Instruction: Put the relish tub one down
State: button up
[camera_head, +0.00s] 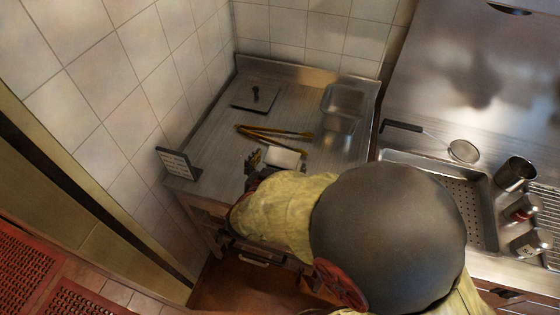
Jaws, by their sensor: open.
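A steel tub (343,101), open at the top, stands at the back right of the small steel table (215,135); it may be the relish tub, but I see no label. My gripper (253,160) is low over the front middle of the table, open, with its dark fingers to the left. A pale, box-like thing (285,158) shows right beside it; I cannot tell whether it is a tub or part of my wrist. My arm hides the table's front right part.
Brass-coloured tongs (272,132) lie just behind my gripper. A flat plate with a black knob (255,97) lies behind them. A dark sign (178,163) stands at the left edge. Tiled walls close the back and left. The right counter holds a strainer (463,151) and a steel cup (515,173).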

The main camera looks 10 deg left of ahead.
jog(key=shift+r, duration=0.2)
jog(key=d+p+v, duration=0.1)
jog(key=p+v, duration=0.2)
jog(key=v, duration=0.8)
jog(key=shift+s+a, duration=0.45)
jog(key=shift+r, duration=0.1)
